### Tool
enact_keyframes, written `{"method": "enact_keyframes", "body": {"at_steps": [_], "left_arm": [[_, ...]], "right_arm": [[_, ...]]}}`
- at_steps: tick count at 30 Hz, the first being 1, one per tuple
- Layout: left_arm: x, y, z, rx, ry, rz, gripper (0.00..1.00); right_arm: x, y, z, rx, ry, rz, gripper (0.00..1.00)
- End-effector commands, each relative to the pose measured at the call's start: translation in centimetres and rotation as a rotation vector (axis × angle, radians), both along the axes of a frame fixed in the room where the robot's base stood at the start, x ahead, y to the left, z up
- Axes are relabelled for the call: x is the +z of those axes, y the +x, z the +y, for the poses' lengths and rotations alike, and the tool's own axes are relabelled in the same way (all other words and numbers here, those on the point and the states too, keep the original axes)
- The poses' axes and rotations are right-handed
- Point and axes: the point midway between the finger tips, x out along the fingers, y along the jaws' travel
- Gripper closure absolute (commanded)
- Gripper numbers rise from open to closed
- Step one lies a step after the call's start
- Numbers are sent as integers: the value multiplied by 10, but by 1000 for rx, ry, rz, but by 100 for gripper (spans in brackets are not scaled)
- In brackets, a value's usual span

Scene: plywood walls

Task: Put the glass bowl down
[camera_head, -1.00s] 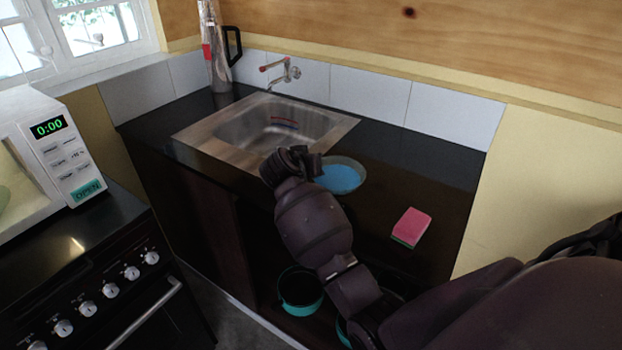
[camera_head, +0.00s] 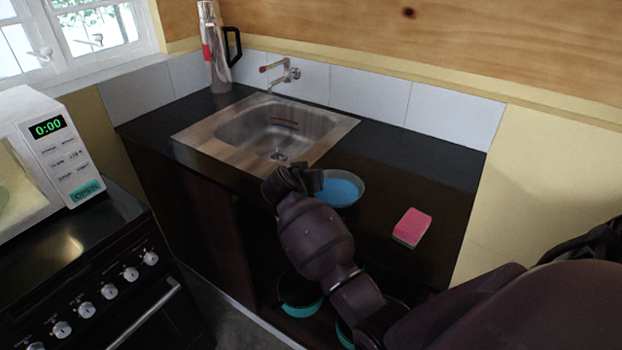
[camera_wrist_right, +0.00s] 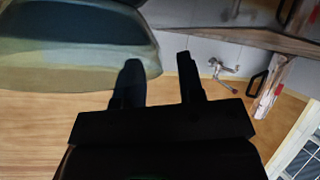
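The glass bowl (camera_head: 340,203), bluish inside, is over the dark counter just right of the sink. It looks level; I cannot tell whether its base touches the counter. My right gripper (camera_head: 314,181) is at the bowl's left side. In the right wrist view the bowl (camera_wrist_right: 70,75) is large at the upper left. There the fingers of my right gripper (camera_wrist_right: 159,75) stand a little apart, one over the bowl and one beyond its edge. The bowl moves with them, so they hold its wall; the contact itself is hidden. My left gripper is not in view.
A pink and green sponge (camera_head: 411,227) lies on the counter (camera_head: 430,165) to the right. The sink (camera_head: 255,130) is behind left, with a tap (camera_head: 283,73). A flask (camera_head: 213,50) stands at the back. A teal pot (camera_head: 300,300) is below. A microwave (camera_head: 50,150) is at left.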

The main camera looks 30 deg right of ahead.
Motion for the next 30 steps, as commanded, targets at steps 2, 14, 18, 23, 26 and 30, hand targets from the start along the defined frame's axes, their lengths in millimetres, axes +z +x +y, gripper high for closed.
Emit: {"method": "enact_keyframes", "body": {"at_steps": [2, 14, 18, 23, 26, 30], "left_arm": [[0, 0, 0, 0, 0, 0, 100], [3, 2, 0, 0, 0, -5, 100], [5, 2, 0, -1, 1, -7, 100], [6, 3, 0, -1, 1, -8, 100], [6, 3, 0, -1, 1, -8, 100], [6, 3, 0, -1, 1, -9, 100]], "right_arm": [[0, 0, 0, 0, 0, 0, 64], [9, -6, 12, 2, 3, -1, 64], [21, -17, 31, 2, 4, -2, 64], [37, -30, 54, 2, 4, -2, 64], [46, -38, 67, 1, 4, -1, 64], [55, -46, 81, 0, 3, -1, 64]]}}
